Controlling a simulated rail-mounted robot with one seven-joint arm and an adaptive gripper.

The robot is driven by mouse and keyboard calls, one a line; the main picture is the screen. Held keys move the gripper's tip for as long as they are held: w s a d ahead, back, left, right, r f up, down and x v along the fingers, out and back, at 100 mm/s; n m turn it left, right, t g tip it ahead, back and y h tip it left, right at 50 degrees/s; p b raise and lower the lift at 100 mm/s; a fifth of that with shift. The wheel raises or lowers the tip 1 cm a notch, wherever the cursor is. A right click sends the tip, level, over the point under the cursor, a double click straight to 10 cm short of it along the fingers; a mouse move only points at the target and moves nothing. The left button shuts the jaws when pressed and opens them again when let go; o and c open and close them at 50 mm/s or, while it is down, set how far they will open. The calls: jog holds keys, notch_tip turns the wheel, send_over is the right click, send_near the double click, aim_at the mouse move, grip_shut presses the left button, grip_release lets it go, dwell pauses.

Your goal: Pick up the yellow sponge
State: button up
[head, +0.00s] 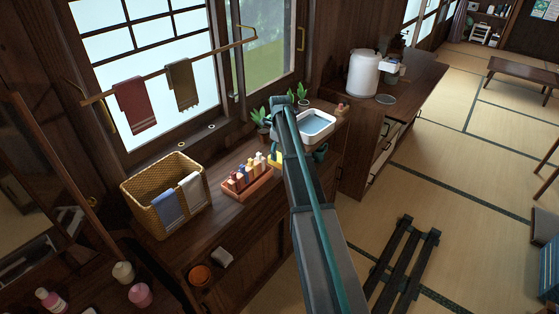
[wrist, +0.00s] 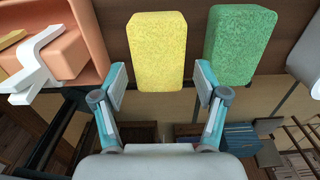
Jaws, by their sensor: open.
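The yellow sponge (wrist: 155,48) is a speckled block in the upper middle of the wrist view. My gripper (wrist: 160,80) is open, with one finger to each side of the sponge's near end in the picture. Gaps show on both sides, and nothing is held. A green sponge (wrist: 240,46) stands just right of the yellow one, close to the right finger. In the head view a bit of the yellow sponge (head: 275,158) shows left of my arm on the wooden counter. My arm hides most of that spot and my gripper there.
Left of the yellow sponge is an orange-brown rack (head: 247,185) of small bottles. A wicker basket (head: 165,195) with cloths stands further left. A white basin (head: 317,124) and potted plants (head: 262,117) are behind. Tatami floor (head: 450,180) lies right of the counter.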

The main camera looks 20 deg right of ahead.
aim_at(280, 158)
jog(key=shift+a+f+p, duration=0.1)
jog(key=shift+f+p, duration=0.4)
jog(key=shift+f, duration=1.35)
jog(key=c, duration=0.5)
jog(key=shift+r, duration=0.15)
jog(key=shift+r+b, duration=0.7)
jog(key=shift+r, duration=0.1)
jog(key=s+a+r+b, duration=0.4)
jog(key=s+r, duration=0.7)
jog(key=s, duration=0.2)
jog(key=shift+s, duration=0.2)
jog(key=shift+o, duration=0.2)
jog(key=shift+r, duration=0.1)
